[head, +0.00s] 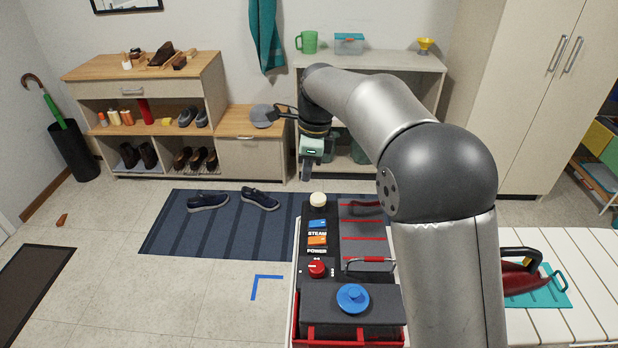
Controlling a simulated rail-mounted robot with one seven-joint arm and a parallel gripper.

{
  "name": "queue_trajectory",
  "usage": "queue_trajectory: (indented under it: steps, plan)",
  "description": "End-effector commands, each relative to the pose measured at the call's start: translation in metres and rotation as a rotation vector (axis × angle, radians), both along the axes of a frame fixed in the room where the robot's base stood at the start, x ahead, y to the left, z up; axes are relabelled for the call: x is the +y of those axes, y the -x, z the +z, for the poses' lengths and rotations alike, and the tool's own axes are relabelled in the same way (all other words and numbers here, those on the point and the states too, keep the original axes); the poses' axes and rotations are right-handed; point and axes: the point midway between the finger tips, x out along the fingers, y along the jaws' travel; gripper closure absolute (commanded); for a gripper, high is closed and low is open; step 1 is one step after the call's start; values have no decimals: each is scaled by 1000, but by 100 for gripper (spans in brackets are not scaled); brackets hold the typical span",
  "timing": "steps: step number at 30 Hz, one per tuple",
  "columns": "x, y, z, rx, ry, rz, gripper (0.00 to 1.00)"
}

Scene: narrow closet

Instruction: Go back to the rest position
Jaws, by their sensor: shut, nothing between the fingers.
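My gripper (306,177) hangs at the end of my raised arm, in the middle of the head view. Its fingers point down and are shut with nothing between them. It is above the far end of the steam unit (377,319), near a cream knob (318,199), and appears apart from it. The unit's panel carries a blue STEAM switch (317,224), an orange POWER switch (317,240) and a red dial (317,268). A blue round cap (352,297) sits on its near part. My arm hides part of the unit's right side.
A red iron (520,282) rests on a teal mat (550,292) on the white slatted board (590,262) at right. Behind stand a shelf (400,62), a low cabinet (250,160) and a tall wardrobe (530,90). Shoes (260,199) lie on the blue rug (170,230). Floor at left is mostly clear.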

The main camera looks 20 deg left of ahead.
Motion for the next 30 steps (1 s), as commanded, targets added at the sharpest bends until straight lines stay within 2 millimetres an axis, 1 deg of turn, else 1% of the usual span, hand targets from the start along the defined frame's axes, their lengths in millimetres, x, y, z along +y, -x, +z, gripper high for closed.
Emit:
queue_trajectory:
  steps: [11,14,17,20,21,23,24,26,27,29,30]
  plan:
    - [0,0,0,0,0,0,100]
    - [-11,1,3,-5,1,21,100]
    - [-46,9,10,-27,1,108,100]
    - [-106,33,18,-61,10,274,100]
    - [-133,47,19,-78,17,358,100]
    - [-172,73,18,-101,27,491,100]
    - [-196,92,16,-115,37,583,100]
    - [-228,124,9,-131,51,718,100]
    - [-247,145,3,-140,62,807,100]
    - [-271,177,-8,-150,75,934,100]
    - [-284,198,-15,-152,83,1011,100]
